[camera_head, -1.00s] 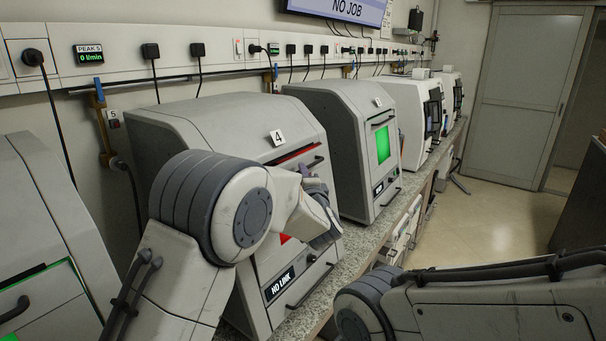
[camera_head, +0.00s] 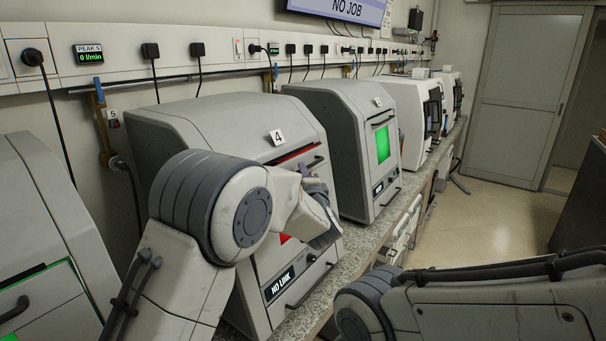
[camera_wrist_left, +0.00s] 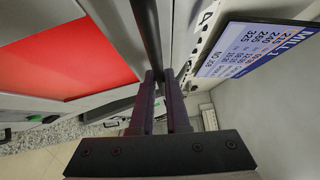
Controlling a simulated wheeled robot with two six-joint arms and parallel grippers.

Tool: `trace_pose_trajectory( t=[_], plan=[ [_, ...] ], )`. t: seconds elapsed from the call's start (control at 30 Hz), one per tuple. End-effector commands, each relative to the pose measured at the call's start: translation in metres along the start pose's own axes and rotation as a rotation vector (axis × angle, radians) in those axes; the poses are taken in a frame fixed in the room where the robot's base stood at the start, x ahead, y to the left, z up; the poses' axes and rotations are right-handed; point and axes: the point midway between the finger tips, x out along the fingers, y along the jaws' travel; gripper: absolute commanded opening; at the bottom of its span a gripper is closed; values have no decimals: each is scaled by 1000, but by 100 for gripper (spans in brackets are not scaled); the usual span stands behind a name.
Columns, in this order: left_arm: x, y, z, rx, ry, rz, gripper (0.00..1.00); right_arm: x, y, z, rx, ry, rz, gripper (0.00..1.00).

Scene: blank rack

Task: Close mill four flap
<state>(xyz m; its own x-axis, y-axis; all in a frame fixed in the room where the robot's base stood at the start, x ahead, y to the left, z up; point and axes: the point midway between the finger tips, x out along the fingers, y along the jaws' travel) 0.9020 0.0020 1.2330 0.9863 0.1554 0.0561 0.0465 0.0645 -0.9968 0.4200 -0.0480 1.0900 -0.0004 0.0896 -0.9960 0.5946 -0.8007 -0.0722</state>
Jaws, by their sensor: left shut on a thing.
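Mill four (camera_head: 235,115) is the grey box machine with a "4" plate on top, in the middle of the head view. Its front has a red edge line near the top, a dark handle (camera_head: 314,162), a red panel mostly behind my arm and a "NO LINK" display (camera_head: 279,284). My left gripper (camera_head: 313,184) is at the upper front of this mill, partly hidden by its own wrist. In the left wrist view my left gripper (camera_wrist_left: 158,82) is shut on a dark bar handle (camera_wrist_left: 147,35), with the red panel (camera_wrist_left: 65,55) beside it. How far the flap stands open is unclear.
Another mill with a green screen (camera_head: 383,145) stands just beyond, and part of one (camera_head: 35,220) at left. The stone bench edge (camera_head: 345,262) runs along the fronts. My right arm crosses the lower right. Open floor (camera_head: 490,210) lies right.

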Motion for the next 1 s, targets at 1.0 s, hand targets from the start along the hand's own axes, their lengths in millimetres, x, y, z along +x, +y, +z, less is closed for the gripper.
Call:
trace_pose_trajectory(
  t=[1.0],
  plan=[
    [23, 5, 24, -86, -2, 91, 0, -27, -2, -1, 0, 0, 0, 0]
  ],
)
